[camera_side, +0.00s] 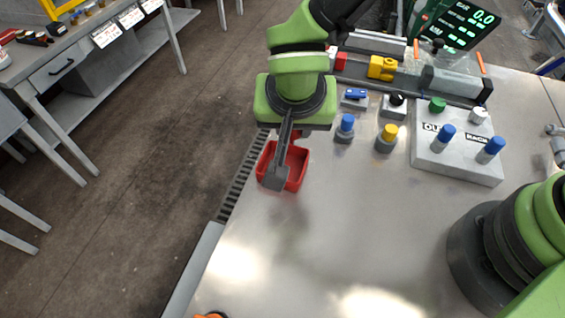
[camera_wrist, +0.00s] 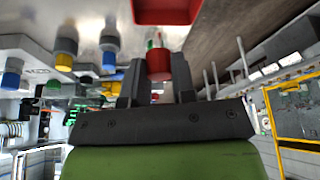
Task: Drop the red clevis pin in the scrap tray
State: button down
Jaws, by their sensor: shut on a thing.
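The red scrap tray (camera_side: 298,169) sits at the left edge of the metal table. My gripper (camera_side: 277,178) is directly over it in the side view, pointing down and covering part of it. In the wrist view my gripper (camera_wrist: 158,75) is shut on the red clevis pin (camera_wrist: 158,66), which sits between the two dark fingers. The tray (camera_wrist: 166,12) shows just beyond the fingertips at the top of that view, apart from the pin.
A grey rack plate (camera_side: 455,165) with several coloured pins stands at right. Blue-topped (camera_side: 346,128) and yellow-topped (camera_side: 387,138) pins stand in small holders right of the tray. A conveyor (camera_side: 415,77) with a yellow part (camera_side: 382,67) runs behind. The front table is clear.

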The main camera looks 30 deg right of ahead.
jog(key=shift+f, duration=0.25)
jog(key=c, duration=0.9)
grip_release()
jog(key=shift+o, duration=0.2)
jog(key=v, duration=1)
